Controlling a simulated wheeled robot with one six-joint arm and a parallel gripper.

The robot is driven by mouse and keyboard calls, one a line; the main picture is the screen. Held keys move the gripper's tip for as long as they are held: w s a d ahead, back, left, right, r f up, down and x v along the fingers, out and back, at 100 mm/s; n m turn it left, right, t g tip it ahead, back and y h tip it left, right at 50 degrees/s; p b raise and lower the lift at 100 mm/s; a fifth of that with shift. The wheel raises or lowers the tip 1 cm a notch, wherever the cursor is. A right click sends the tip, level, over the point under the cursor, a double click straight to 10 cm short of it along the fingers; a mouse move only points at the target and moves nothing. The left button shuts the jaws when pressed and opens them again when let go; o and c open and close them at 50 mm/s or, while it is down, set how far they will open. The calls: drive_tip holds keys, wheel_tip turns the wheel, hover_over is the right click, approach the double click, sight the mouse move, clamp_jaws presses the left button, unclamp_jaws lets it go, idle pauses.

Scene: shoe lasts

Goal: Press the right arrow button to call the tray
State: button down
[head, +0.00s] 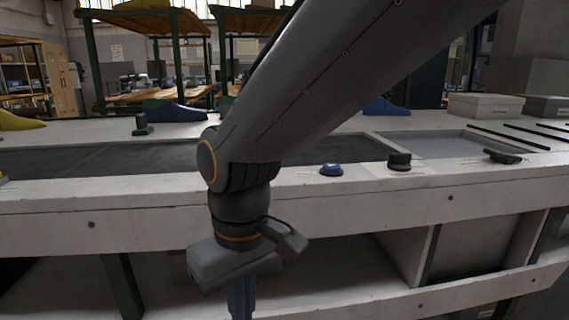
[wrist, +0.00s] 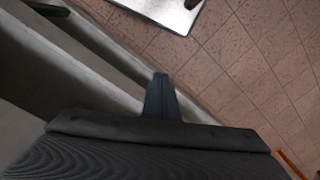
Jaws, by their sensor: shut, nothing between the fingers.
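My gripper (head: 242,304) hangs pointing down in front of the bench's front edge in the head view, below the level of the bench top. Its fingers are shut and empty; they also show as one dark blue wedge in the wrist view (wrist: 161,98). On the front ledge, right of my arm, are a round blue button (head: 331,169), a dark knob-like piece (head: 399,161) and a low dark piece (head: 502,156). I cannot make out an arrow on any of them. No tray is clearly identifiable, and my arm hides the middle of the bench.
The white bench (head: 450,190) spans the view, with a dark recessed strip (head: 100,160) and a grey recess (head: 440,145). Blue lasts (head: 175,112), a yellow last (head: 18,121) and grey boxes (head: 486,105) stand along the back. Tiled floor (wrist: 240,70) lies below my gripper.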

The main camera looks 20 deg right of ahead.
drive_tip(key=shift+r, duration=0.1)
wheel_tip(320, 180, up, 28)
drive_tip(key=r+n+t+h+p, duration=0.2)
drive_tip(key=n+h+p, duration=0.75)
drive_tip(key=p, duration=2.65)
hover_over(328, 167)
drive_tip(key=f+t, duration=0.1)
drive_tip(key=f, duration=0.1)
drive_tip(key=shift+w+r, duration=0.1)
drive_tip(key=shift+r, duration=0.1)
wheel_tip(328, 167, down, 7)
drive_tip(key=b, duration=0.5)
drive_tip(key=shift+f+b, duration=0.9)
drive_tip(key=shift+f, duration=0.15)
drive_tip(key=shift+f+b, duration=0.3)
drive_tip(key=shift+b, duration=0.25)
